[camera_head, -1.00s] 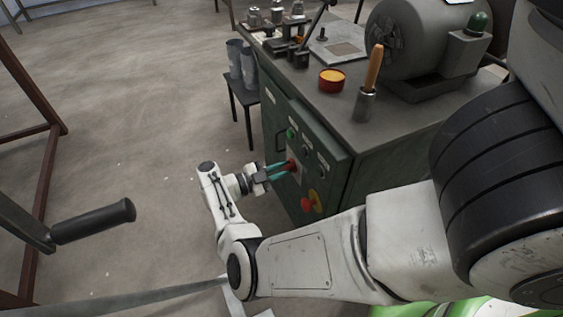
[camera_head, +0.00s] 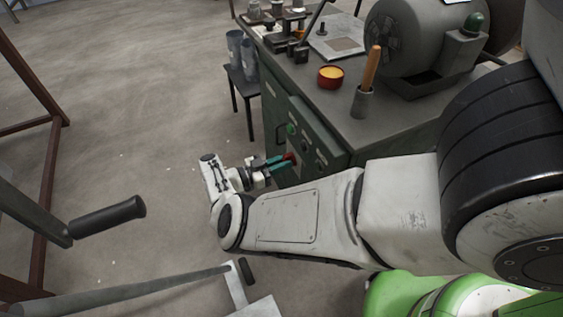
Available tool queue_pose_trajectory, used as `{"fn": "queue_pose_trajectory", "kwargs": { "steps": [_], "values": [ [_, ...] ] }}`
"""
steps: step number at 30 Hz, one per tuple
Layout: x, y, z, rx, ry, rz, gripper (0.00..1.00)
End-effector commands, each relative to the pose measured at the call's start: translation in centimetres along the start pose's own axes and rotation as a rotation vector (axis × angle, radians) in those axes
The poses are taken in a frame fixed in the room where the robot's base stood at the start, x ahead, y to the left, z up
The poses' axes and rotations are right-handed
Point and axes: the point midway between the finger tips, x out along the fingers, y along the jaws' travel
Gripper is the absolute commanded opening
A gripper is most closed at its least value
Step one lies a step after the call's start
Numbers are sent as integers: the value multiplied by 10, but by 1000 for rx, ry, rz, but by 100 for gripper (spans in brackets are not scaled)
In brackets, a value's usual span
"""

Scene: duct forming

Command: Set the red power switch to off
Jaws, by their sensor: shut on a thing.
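The red power switch (camera_head: 290,157) sits on the front panel of the dark green machine cabinet (camera_head: 330,160), below a green button (camera_head: 291,129). My gripper (camera_head: 283,162) has teal fingers and reaches the panel from the left. Its fingertips are shut on the red switch and cover part of it. The switch's exact angle is too small to read. My forearm hides the lower part of the panel.
On the cabinet top stand a grey motor (camera_head: 410,45), a yellow-filled red tin (camera_head: 331,77) and a wooden-handled tool in a holder (camera_head: 364,100). A small dark stool (camera_head: 240,78) with grey cups is behind. A black-handled lever (camera_head: 107,217) is at left. Floor between is clear.

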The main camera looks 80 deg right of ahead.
Motion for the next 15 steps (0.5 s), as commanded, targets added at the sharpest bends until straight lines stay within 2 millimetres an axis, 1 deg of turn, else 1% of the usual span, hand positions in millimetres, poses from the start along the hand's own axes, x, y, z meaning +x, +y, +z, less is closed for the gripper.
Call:
{"fn": "queue_pose_trajectory", "kwargs": {
  "steps": [12, 13, 15],
  "values": [
    [-1, 0, 2, -12, -5, -2, 0],
    [-1, 0, 2, -12, -5, -2, 18],
    [-1, 0, 2, -11, -4, -2, 25]
  ]
}}
